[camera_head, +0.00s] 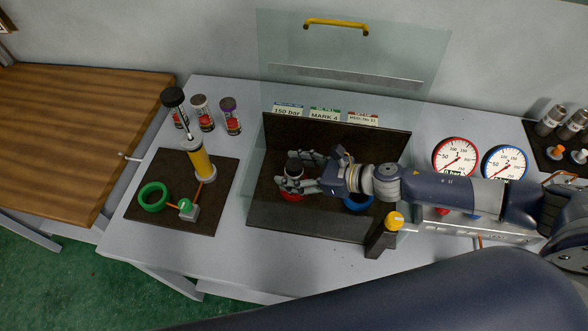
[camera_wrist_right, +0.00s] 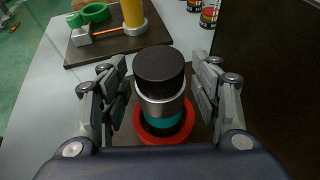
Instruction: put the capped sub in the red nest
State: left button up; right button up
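The capped sub (camera_head: 294,166), a silver cylinder with a black cap and a teal lower band, stands about upright within the red nest (camera_head: 290,197) behind the clear guard. In the right wrist view the sub (camera_wrist_right: 161,85) rises from the middle of the red ring (camera_wrist_right: 150,137). Its foot is hidden, so how deep it sits cannot be told. My right gripper (camera_head: 295,173) reaches in from the right with its fingers on either side of the sub. In the wrist view (camera_wrist_right: 160,78) a gap shows between each finger and the sub. My left gripper is out of view.
A blue ring (camera_head: 358,203) lies right of the red nest, partly under my right arm. A clear guard (camera_head: 350,50) with a yellow handle stands raised. A post with a yellow knob (camera_head: 395,220) is in front. A left mat holds a yellow cylinder (camera_head: 200,160) and green ring (camera_head: 153,197).

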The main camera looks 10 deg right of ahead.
jog(key=shift+r, duration=0.2)
jog(key=b+v, duration=0.6)
jog(key=v, duration=0.6)
jog(key=shift+r, duration=0.1)
dwell(0.3)
